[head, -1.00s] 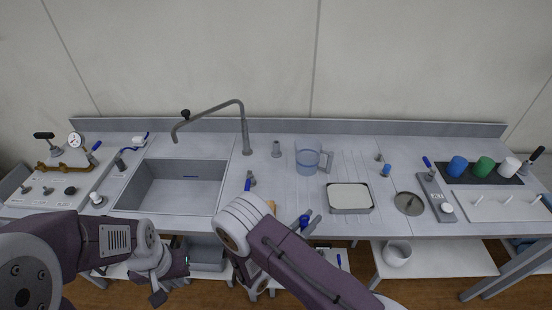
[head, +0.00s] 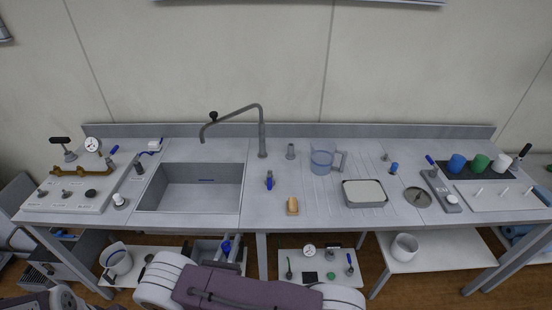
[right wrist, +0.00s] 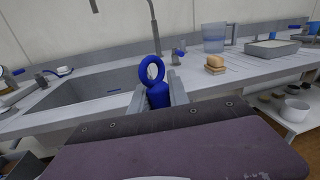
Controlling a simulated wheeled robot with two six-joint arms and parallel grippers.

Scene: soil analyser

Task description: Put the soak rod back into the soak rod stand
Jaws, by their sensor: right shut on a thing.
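My right gripper (head: 226,250) is shut on a blue piece with a ring on top, which I take to be the soak rod (right wrist: 152,72). In the right wrist view the blue body sits between the two grey fingers (right wrist: 159,95), ring upward; its lower part is hidden. The gripper is in front of the bench's front edge, below the sink in the head view. A small grey upright cylinder (head: 290,151) stands on the bench right of the tap; it may be the soak rod stand, but I cannot tell surely. My left gripper is out of view.
The sink (head: 190,188) lies behind the gripper, with a tall bent tap (head: 262,135). A blue-handled valve (head: 269,181), a tan sponge or block (head: 293,206), a clear jug (head: 321,160) and a grey tray (head: 364,194) stand to the right. Lower shelves hold small items.

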